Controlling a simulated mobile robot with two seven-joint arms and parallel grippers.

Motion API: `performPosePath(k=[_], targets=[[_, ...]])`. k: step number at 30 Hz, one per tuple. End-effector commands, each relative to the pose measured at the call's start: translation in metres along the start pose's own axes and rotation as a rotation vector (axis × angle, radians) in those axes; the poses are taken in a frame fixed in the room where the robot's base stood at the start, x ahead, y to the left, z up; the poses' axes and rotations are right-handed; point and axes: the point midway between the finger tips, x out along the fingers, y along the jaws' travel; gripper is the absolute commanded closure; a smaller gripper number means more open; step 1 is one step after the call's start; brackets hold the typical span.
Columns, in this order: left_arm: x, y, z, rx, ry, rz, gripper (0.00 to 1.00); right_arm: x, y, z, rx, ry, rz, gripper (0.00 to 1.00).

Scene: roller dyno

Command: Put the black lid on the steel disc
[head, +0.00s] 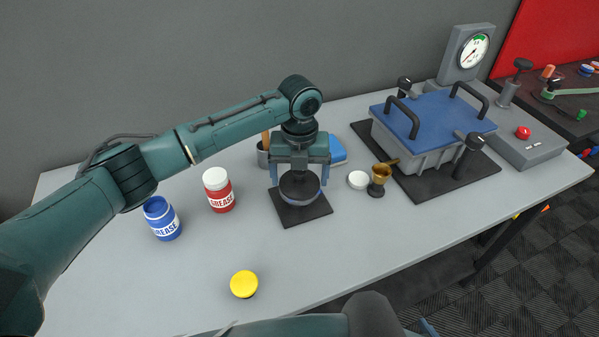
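The black lid (299,187) is round and dark, between the fingers of my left gripper (299,178). The fingers sit at its left and right edges and look shut on it. The steel disc (309,204) shows only as a thin grey-blue rim under the lid, on a black square plate (307,216). The lid covers most of the disc. I cannot tell whether the two touch. My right arm crosses the bottom edge; its gripper is not clearly in view.
Blue (163,220) and red (219,191) grease jars stand left, a yellow lid (244,284) in front. A white lid (358,180) and brass cup (378,182) stand right, beside a blue-topped machine (434,113) on a black mat. The front left table is mostly clear.

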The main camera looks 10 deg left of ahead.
Motion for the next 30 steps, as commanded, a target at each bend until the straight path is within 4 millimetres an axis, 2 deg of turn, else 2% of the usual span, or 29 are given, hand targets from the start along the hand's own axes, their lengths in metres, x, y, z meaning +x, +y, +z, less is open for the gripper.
performPosePath(k=[5, 14, 17, 24, 30], targets=[[0.0, 0.0, 0.0, 0.0, 0.0, 0.0, 0.0, 0.002, 0.001, -0.004, -0.002, 0.008, 0.001, 0.24], [-0.006, 0.0, 0.001, -0.001, -0.002, -0.001, 0.0, 0.002, 0.002, -0.005, -0.005, 0.011, 0.001, 0.24], [-0.018, 0.0, 0.001, -0.001, -0.003, -0.002, 0.0, 0.003, 0.002, -0.003, -0.008, 0.011, 0.0, 0.24], [-0.069, -0.001, 0.001, 0.0, -0.004, -0.003, 0.0, 0.003, 0.001, 0.0, -0.013, 0.016, -0.006, 0.24], [-0.105, -0.001, 0.001, 0.0, -0.002, -0.002, 0.0, 0.003, -0.003, 0.0, -0.012, 0.021, -0.014, 0.24]])
